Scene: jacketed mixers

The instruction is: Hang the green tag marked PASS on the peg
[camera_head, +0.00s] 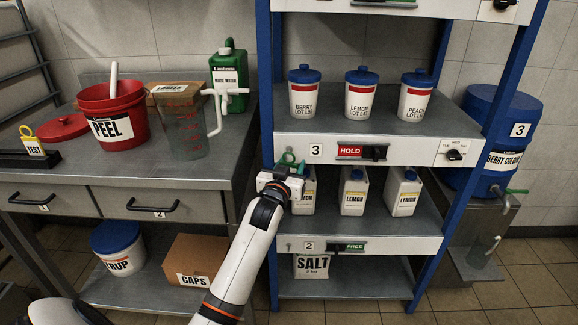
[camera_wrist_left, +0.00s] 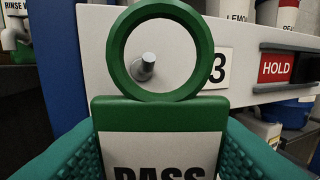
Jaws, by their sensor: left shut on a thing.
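My left gripper (camera_head: 292,165) is at the left end of the shelf edge marked 3. It is shut on the green tag (camera_wrist_left: 160,115), which is marked PASS. In the left wrist view the tag stands upright between the teal fingers, its large green ring on top and its lower part cut off. The metal peg (camera_wrist_left: 146,67) sticks out of the pale shelf edge and shows through the ring's opening, left of its middle. I cannot tell whether the ring is around the peg or only in front of it. My right gripper is not in view.
A red HOLD sign (camera_head: 362,152) is right of the number 3 plate (camera_head: 316,150). Lemon bottles (camera_head: 353,192) stand on the shelf below, close to my left gripper. Lidded jars (camera_head: 361,95) stand above. A blue post (camera_head: 266,80) is at the left. A clear jug (camera_head: 185,130) stands on the counter.

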